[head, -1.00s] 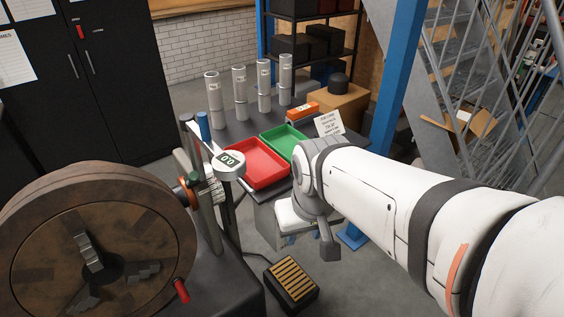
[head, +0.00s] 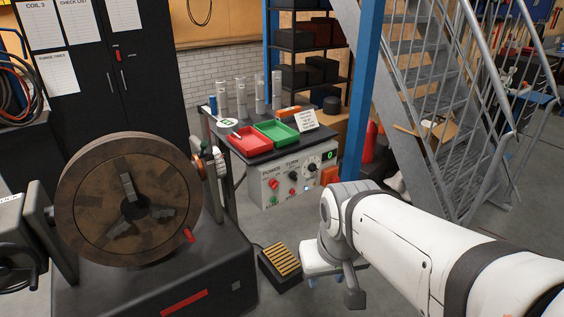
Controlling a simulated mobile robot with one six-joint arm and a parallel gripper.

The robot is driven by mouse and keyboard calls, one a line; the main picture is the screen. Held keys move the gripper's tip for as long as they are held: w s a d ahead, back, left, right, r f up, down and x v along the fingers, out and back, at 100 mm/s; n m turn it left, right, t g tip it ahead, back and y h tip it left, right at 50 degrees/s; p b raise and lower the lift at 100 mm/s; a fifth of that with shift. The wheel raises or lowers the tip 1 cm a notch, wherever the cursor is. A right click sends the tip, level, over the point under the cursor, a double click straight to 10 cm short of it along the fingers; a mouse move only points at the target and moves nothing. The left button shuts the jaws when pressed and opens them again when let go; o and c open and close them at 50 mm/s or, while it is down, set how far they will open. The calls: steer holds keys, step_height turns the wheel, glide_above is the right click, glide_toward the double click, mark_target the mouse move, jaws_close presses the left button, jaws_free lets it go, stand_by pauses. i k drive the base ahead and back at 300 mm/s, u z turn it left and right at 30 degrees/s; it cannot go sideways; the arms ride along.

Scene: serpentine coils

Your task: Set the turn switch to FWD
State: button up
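The control box (head: 258,184) has a pale front with the labels POWER and TURN. Under TURN is a small dark knob, the turn switch (head: 293,176); its setting is too small to read. A red control (head: 274,184) sits under POWER, with a green one (head: 273,201) below. A round dial (head: 312,168) and a green-lit display (head: 329,155) are to the right. My white arm reaches in from the lower right. A pale part at its end, probably my gripper (head: 314,272), is mostly hidden, short of the box and apart from it; its fingers are unclear.
A big round chuck (head: 125,205) on a dark machine stands left. A foot pedal (head: 281,264) lies on the floor before the box. Red (head: 252,144) and green (head: 275,132) trays and several grey cylinders stand on top. A blue post (head: 362,100) and metal stairs are right.

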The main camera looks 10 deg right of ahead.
mark_target(294, 175)
steer(key=z, duration=0.1)
steer(key=i, duration=1.65)
steer(key=z, duration=0.5)
steer(key=k, duration=0.65)
steer(key=u, duration=0.2)
